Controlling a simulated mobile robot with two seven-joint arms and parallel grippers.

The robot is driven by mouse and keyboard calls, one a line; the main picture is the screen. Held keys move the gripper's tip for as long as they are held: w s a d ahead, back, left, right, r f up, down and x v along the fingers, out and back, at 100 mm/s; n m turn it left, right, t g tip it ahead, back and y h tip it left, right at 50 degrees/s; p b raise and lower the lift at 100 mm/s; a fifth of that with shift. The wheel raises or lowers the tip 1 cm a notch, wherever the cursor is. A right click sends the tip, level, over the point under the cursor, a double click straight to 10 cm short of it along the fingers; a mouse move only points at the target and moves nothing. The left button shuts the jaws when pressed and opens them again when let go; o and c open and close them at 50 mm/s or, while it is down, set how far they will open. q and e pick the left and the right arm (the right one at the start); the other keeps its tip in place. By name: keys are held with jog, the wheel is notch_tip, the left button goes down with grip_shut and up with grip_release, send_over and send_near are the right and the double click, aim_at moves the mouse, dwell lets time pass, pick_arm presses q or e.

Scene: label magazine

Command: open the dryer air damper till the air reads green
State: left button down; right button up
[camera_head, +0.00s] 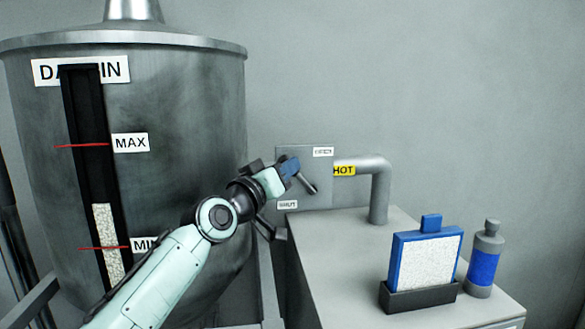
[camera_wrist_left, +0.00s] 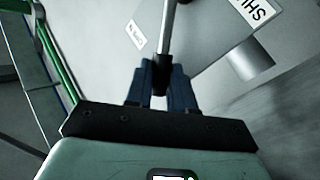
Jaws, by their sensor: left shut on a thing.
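The damper is a grey plate (camera_head: 318,172) on the front of the dryer ductwork, with a small hard-to-read label at its upper right and a SHUT label (camera_head: 287,204) at its lower left. A metal lever (camera_head: 309,185) stands out from the plate. My left gripper (camera_head: 290,169) is at the plate, its blue fingers shut on the lever. In the left wrist view, the fingers (camera_wrist_left: 160,75) close around the black grip of the lever (camera_wrist_left: 168,30). No air reading or green indication is in view. My right gripper is not in view.
A large bin (camera_head: 185,110) with MAX and MIN marks stands left. A pipe (camera_head: 380,190) with a yellow HOT label (camera_head: 344,170) bends down onto a grey cabinet (camera_head: 335,250). A blue-framed filter panel (camera_head: 428,262) in a dark holder and a blue-banded bottle (camera_head: 484,265) stand on it.

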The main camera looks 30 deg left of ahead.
pick_arm(q)
jog(key=shift+w+d+r+m+g, duration=0.2)
jog(key=shift+d+r+m+g, duration=0.1)
jog(key=shift+d+r+m, duration=0.15)
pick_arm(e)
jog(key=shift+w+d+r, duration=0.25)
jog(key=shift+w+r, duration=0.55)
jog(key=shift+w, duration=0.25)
pick_arm(q)
jog(key=shift+a, duration=0.1)
jog(key=c, duration=1)
grip_release()
jog(key=shift+f, duration=0.1)
jog(key=shift+s+a+f+b, duration=0.2)
jog(key=shift+s+b, duration=0.7)
jog(key=shift+s, duration=1.3)
jog(key=shift+s+a+f+b, duration=0.2)
jog(key=shift+s+b, duration=0.75)
jog(key=shift+s, duration=1.3)
jog(key=shift+s+a+f+b, duration=0.15)
jog(key=shift+s+b, duration=0.75)
jog(key=shift+s, duration=1.3)
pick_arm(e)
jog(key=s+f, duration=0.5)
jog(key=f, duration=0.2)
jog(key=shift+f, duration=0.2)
